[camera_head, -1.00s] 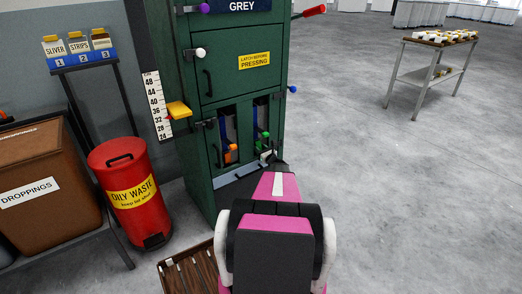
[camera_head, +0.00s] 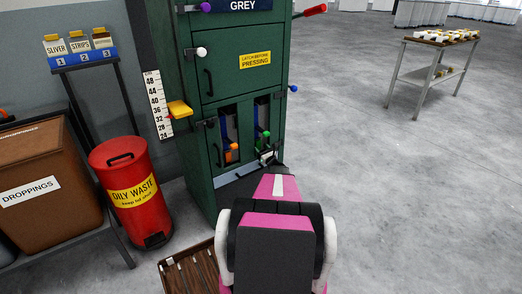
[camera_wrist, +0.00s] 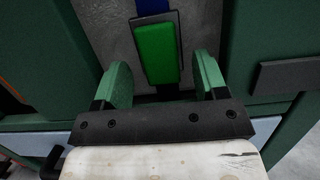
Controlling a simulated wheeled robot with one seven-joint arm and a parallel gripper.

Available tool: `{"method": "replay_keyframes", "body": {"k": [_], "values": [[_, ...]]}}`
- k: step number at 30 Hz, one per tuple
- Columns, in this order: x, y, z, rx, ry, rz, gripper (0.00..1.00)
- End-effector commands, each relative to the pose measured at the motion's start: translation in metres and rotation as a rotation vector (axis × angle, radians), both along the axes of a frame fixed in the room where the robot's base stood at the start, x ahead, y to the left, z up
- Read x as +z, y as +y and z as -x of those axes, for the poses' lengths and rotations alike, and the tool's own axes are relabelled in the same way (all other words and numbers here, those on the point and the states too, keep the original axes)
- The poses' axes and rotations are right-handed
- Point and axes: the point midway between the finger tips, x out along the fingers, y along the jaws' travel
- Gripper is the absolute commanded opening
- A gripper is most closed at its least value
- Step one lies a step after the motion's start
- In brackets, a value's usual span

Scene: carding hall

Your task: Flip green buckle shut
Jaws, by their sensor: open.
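The green buckle (camera_wrist: 157,52) shows in the wrist view as a green lever on a dark plate, with a blue strap (camera_wrist: 152,8) beyond it. My gripper (camera_wrist: 160,75) is open, its two green fingertips on either side of the buckle's near end. I cannot tell whether they touch it. In the head view the green buckle (camera_head: 263,138) is in the right slot of the green press (camera_head: 232,90), and my gripper (camera_head: 267,157) is just below it, partly hidden by my arm. The orange buckle (camera_head: 232,151) is in the left slot.
A red oily waste bin (camera_head: 137,205) and a brown droppings box (camera_head: 42,190) stand left of the press. A slatted wooden crate (camera_head: 190,272) lies on the floor beside my arm. The floor to the right is open up to a small table (camera_head: 430,62).

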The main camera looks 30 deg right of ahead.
Motion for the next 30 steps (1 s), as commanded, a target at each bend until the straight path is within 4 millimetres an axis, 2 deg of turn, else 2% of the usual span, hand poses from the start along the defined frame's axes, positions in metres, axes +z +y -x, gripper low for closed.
{"method": "replay_keyframes", "body": {"k": [5,12,18,23,30], "values": [[-0.005,-0.001,0.023,-0.001,0.002,-0.001,0.66],[-0.017,-0.005,0.067,-0.002,0.001,-0.001,0.66],[-0.023,-0.007,0.093,-0.001,0.0,0.0,0.66],[-0.027,-0.008,0.101,-0.001,0.0,0.0,0.66],[-0.027,-0.008,0.102,0.0,0.0,0.0,0.66]]}}
